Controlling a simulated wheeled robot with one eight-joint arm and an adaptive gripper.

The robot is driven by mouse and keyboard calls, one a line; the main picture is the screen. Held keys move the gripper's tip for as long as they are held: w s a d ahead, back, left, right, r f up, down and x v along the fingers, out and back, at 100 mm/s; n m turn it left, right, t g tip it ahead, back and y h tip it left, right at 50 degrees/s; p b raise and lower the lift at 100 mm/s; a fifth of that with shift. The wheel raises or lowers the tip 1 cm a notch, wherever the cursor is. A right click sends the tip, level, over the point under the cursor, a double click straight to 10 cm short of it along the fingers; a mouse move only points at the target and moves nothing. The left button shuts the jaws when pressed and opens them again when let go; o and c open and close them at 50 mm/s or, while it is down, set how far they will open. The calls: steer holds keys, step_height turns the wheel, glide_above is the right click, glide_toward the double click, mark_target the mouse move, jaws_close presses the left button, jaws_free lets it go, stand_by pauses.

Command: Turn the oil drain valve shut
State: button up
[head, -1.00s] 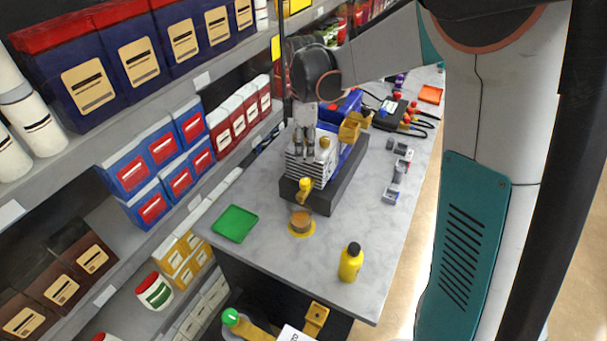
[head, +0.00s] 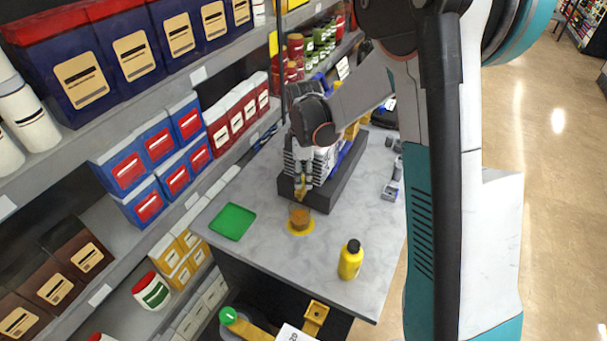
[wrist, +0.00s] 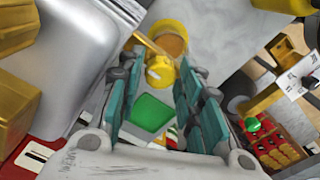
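The oil drain valve is a yellow knob with a lever, low on the near end of the vacuum pump. In the head view it shows as a small yellow piece (head: 301,193) just under my gripper (head: 303,184). In the wrist view the valve knob (wrist: 160,71) lies between the two teal fingers of my gripper (wrist: 162,75), and its lever points up and left. The fingers are apart, one on each side, with no clear grip on the knob. The pump's dark base (head: 322,199) sits on the grey bench; my gripper and arm hide part of the pump.
A round amber cup (head: 299,217) on a yellow ring stands below the valve. A green tray (head: 232,221) lies left on the bench (head: 270,258), and a yellow bottle (head: 350,261) stands near the front edge. Stocked shelves (head: 130,222) line the left.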

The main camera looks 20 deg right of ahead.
jaws_close()
steer(key=shift+m, duration=0.3)
steer(key=m+b, duration=0.1)
steer(key=m, duration=0.3)
steer(key=shift+b, duration=0.35)
steer(key=m+b, duration=0.1)
steer(key=m, duration=0.3)
steer(key=shift+m, duration=0.3)
steer(key=m+b, duration=0.1)
steer(key=m, duration=0.7)
steer(key=shift+m, duration=0.4)
